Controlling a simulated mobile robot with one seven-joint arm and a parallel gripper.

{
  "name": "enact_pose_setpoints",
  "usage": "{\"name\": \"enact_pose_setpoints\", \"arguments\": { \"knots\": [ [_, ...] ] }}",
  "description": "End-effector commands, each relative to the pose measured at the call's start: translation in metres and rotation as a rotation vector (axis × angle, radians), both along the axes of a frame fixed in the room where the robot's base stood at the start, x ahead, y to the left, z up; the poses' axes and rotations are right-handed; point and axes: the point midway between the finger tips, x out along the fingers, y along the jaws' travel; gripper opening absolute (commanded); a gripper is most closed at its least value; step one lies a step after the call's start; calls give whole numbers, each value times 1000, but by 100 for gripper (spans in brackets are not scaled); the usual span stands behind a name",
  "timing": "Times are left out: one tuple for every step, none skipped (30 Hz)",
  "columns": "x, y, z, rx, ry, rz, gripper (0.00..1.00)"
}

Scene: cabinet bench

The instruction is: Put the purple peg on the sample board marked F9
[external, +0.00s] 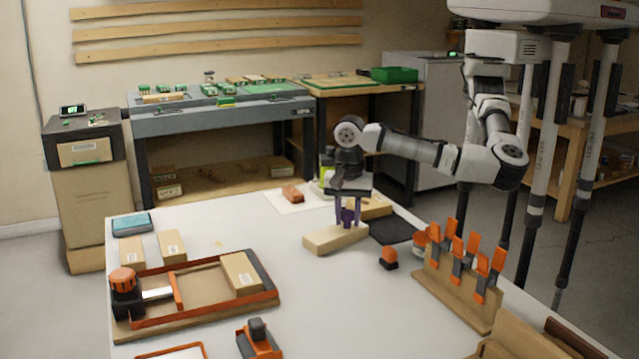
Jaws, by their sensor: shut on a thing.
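My gripper (348,212) points down over the middle of the white table and is shut on the purple peg (347,217). The peg is small and dark and partly hidden by the fingers. Its lower end is just above or touching a long pale wooden block (322,243); I cannot tell which. No F9 mark is readable, so I cannot tell which piece is the sample board. Two labelled wooden blocks (131,250) (173,247) lie at the left of the table, their labels too small to read.
An orange-edged tray (200,312) with a labelled block (241,272) lies front left. A wooden rack with orange clips (450,292) stands at right. A small orange-and-black item (388,258) and a dark mat (392,230) lie right of my gripper.

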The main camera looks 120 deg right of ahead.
Motion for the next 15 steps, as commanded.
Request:
{"name": "enact_pose_setpoints", "arguments": {
  "knots": [
    [0,0,0,0,0,0,8],
    [0,0,0,0,0,0,8],
    [0,0,-1,0,0,0,8],
    [0,0,-2,-1,1,0,8],
    [0,0,-3,-1,1,0,8],
    [0,0,-4,-1,1,0,8],
    [0,0,-3,0,0,0,33],
    [0,0,-3,0,0,0,37],
    [0,0,-3,0,0,0,43],
    [0,0,-3,0,0,0,46],
    [0,0,-3,0,0,0,50],
    [0,0,-3,0,0,0,51],
    [0,0,-3,0,0,0,51],
    [0,0,-3,0,0,0,51],
    [0,0,-3,0,0,0,51]
  ]
}}
